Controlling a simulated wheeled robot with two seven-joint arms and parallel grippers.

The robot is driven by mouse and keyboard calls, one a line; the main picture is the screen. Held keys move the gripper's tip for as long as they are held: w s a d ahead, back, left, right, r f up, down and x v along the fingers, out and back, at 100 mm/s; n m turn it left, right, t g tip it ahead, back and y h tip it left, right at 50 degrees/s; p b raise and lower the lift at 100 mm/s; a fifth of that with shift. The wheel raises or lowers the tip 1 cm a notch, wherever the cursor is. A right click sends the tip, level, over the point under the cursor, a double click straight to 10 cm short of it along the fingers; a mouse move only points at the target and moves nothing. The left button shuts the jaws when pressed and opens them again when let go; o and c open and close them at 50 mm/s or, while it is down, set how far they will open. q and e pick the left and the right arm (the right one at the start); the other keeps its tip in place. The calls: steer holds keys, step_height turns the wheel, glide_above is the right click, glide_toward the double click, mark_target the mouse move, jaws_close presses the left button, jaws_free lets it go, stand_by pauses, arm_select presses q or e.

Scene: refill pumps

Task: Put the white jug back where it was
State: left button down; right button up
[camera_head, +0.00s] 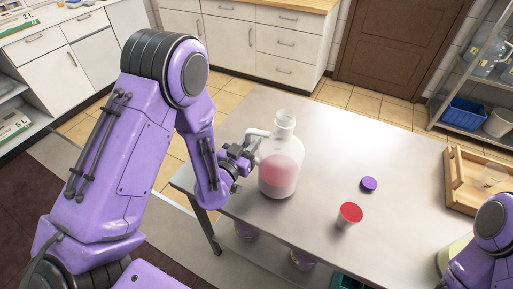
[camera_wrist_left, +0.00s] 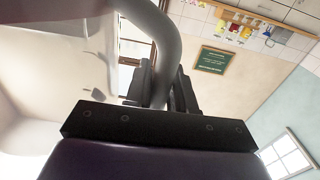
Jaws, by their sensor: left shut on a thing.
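The white jug (camera_head: 280,172) is translucent, with pinkish-red liquid in its lower part and an open neck. It is upright at the left part of the metal table (camera_head: 315,125); I cannot tell whether its base touches the top. My left gripper (camera_head: 249,148) is at the jug's left side, shut on its handle. In the left wrist view the pale curved handle (camera_wrist_left: 168,48) passes between the dark fingers (camera_wrist_left: 161,88), and the jug's body fills the left side. My right arm shows at the lower right, its gripper out of view.
A purple cap (camera_head: 369,184) lies on the table, right of the jug. A wooden tray (camera_head: 457,189) holding a clear container is at the right. The table behind the cap is clear.

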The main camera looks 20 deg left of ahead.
arm_select(q)
steer(key=shift+s+f, duration=0.25)
steer(key=shift+f, duration=0.35)
steer(key=c, duration=1)
jaws_free()
steer(key=shift+w, duration=0.15)
steer(key=shift+o, duration=0.2)
steer(key=shift+s, duration=0.3)
steer(key=s+p, duration=0.2)
steer(key=s, duration=0.9)
steer(key=shift+s+a+r, duration=0.2)
steer(key=shift+s+a, duration=0.1)
steer(key=shift+a, duration=0.1)
arm_select(e)
steer(key=shift+s+d+r, duration=0.1)
steer(key=shift+s+r, duration=0.2)
steer(key=shift+r, duration=0.35)
